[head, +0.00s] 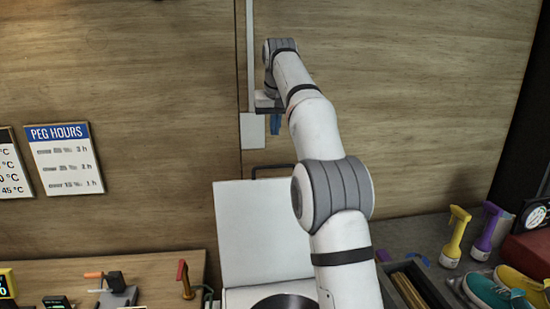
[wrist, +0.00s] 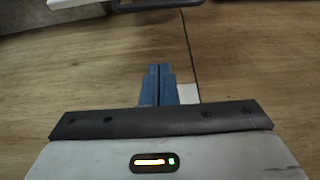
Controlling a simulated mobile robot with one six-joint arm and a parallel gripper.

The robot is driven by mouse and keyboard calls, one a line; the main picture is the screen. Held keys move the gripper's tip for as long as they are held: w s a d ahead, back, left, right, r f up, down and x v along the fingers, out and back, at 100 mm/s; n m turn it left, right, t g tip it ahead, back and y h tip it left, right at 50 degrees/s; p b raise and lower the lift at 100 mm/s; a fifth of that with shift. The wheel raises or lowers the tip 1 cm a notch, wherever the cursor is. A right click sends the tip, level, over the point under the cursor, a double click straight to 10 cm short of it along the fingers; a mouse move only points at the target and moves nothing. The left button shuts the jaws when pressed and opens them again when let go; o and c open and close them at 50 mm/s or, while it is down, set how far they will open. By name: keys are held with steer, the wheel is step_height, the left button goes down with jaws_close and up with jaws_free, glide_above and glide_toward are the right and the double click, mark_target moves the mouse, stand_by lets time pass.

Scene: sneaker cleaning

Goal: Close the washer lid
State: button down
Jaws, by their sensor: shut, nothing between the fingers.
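The white washer lid (head: 255,235) stands raised, close to upright, in the head view. A dark handle (head: 257,176) is at its top edge. Below it, the washer (head: 234,296) shows part of its dark round opening, cut off by the frame's bottom. My gripper (head: 275,126) is above the lid's top edge in the picture, apart from the handle. Its blue fingers (wrist: 157,72) are together and empty in the wrist view. That view also shows the handle (wrist: 155,5) and a strip of the lid (wrist: 75,3) at the top, beyond the fingertips. My arm hides the lid's right side.
A wooden wall (head: 150,130) is behind the washer, with a white vertical strip (head: 249,60) near my gripper. Yellow (head: 455,238) and purple (head: 487,230) spray bottles and sneakers (head: 490,292) stand on the right. Small tools (head: 117,290) are on the left bench.

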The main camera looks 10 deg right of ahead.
step_height(320, 180, down, 9)
steer(key=b, duration=0.1)
steer(key=shift+s+a, duration=0.2)
steer(key=shift+a, duration=0.2)
steer(key=shift+f, duration=0.1)
stand_by(0.3)
